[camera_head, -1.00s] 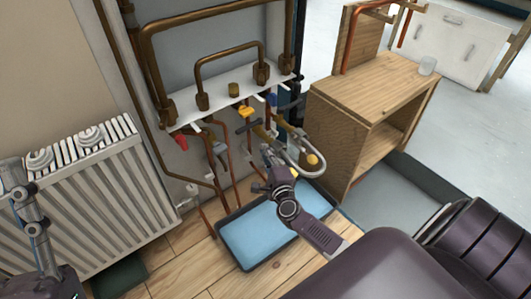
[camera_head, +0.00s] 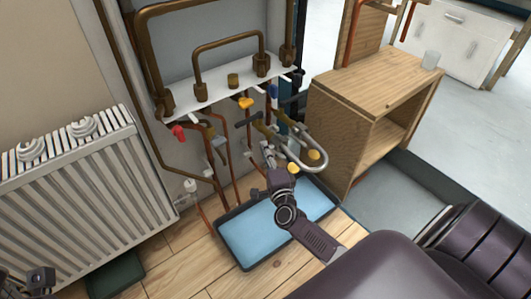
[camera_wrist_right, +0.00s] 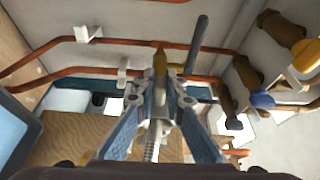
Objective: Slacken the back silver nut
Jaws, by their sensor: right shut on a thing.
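The silver nut (camera_wrist_right: 160,97) shows in the right wrist view below a brass-coloured fitting (camera_wrist_right: 160,62) on the copper pipework. A braided hose (camera_wrist_right: 151,148) runs from it toward the camera. My right gripper (camera_wrist_right: 160,100) is shut on the silver nut, one finger on each side. In the head view my right gripper (camera_head: 270,160) reaches up to the hoses under the white shelf, and the nut is too small and covered to make out there. Dark parts of my left arm show at the bottom left corner; its finger state is unclear.
A blue tray (camera_head: 250,254) lies on the floor below the pipes. A yellow-handled valve (camera_head: 245,103), a red-handled valve (camera_head: 179,132) and a looped grey hose (camera_head: 318,163) are close by. A wooden cabinet (camera_head: 335,140) stands right, a white radiator (camera_head: 90,195) left.

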